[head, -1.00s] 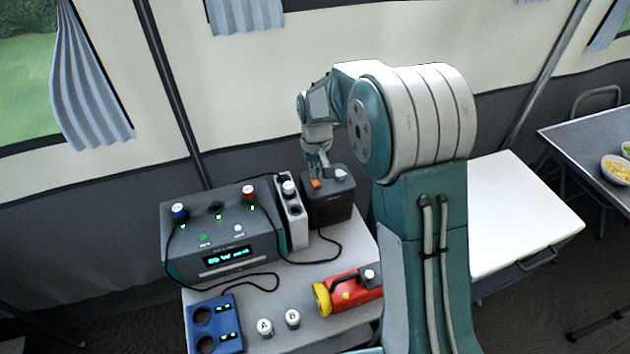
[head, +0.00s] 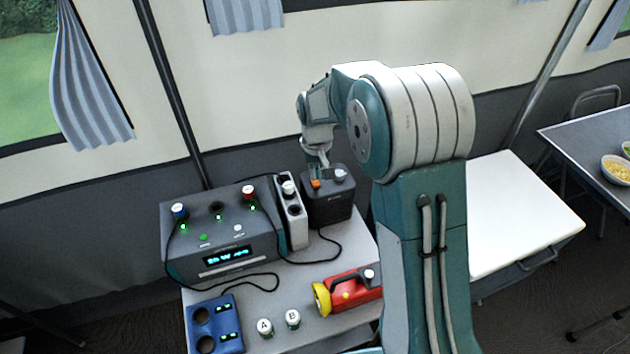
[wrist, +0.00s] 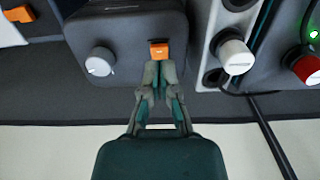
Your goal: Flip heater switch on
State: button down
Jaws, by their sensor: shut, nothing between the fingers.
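The heater is a dark grey box (head: 330,208) at the back right of the small table. On its top are an orange switch (head: 315,184) and a light grey knob (head: 340,175). In the wrist view the orange switch (wrist: 159,50) sits just beyond my fingertips, with the white knob (wrist: 100,62) to its left. My gripper (wrist: 160,68) is shut and empty, its tips at or very near the switch's near edge; I cannot tell whether they touch. In the head view my gripper (head: 322,172) is over the heater top, beside the switch.
A power station (head: 222,235) with a lit display and cables stands left of the heater, with a slim white unit (head: 291,210) between them.

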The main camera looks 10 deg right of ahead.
aim_at(316, 184)
jog(key=shift+f, duration=1.2)
dwell(0.7)
jog(key=shift+r, duration=3.55)
